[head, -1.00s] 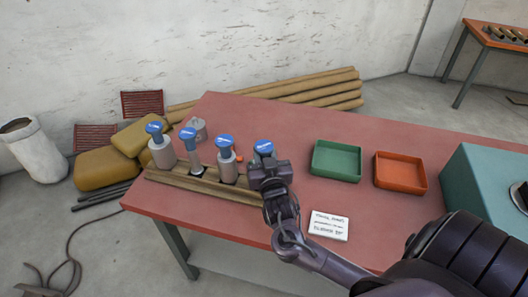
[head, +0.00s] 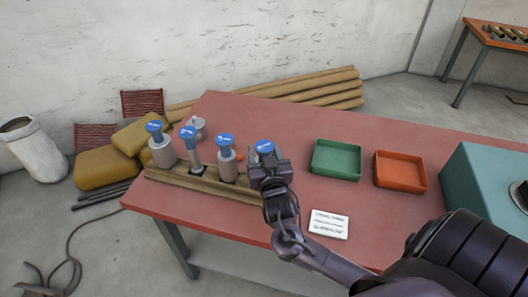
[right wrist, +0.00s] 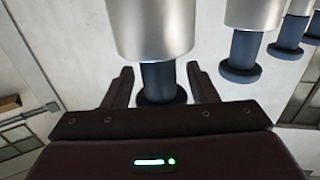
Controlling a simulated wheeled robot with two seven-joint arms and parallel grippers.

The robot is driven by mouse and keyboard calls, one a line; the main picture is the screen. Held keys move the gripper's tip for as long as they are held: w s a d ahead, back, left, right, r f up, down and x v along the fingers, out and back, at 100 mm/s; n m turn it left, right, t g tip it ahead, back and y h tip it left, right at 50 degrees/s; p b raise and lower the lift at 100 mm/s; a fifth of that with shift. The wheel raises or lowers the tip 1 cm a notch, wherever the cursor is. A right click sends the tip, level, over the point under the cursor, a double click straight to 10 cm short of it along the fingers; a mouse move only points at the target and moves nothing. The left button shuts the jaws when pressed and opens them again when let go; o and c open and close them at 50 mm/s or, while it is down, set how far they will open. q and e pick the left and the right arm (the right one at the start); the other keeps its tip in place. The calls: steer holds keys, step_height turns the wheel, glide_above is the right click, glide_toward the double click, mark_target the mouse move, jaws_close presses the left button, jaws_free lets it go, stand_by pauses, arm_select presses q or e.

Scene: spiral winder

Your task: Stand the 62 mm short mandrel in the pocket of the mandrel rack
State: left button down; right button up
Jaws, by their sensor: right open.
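The wooden mandrel rack (head: 205,187) lies along the front left of the red table. Grey mandrels with blue caps stand in it: one at the left end (head: 162,152), a slimmer one (head: 195,158) and a third (head: 227,170). A fourth blue cap (head: 264,147) shows at my right gripper (head: 268,165), which hides its body. The cap labels are too small to read, so I cannot tell which is the 62 mm one. In the right wrist view, the dark neck (right wrist: 158,78) of a silver mandrel (right wrist: 150,28) is between the open fingers, with gaps at both sides.
A green tray (head: 336,160) and an orange tray (head: 400,172) sit right of my gripper. A white label card (head: 329,224) lies in front. A small grey metal part (head: 197,125) stands behind the rack. A teal box (head: 490,185) is at the right.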

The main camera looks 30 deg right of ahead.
steer(key=shift+f, duration=0.1)
steer(key=shift+s, duration=0.15)
steer(key=b+v, duration=0.1)
steer(key=v, duration=0.6)
steer(key=shift+s+a+b, duration=0.2)
steer(key=shift+s+b, duration=0.05)
steer(key=shift+b, duration=0.15)
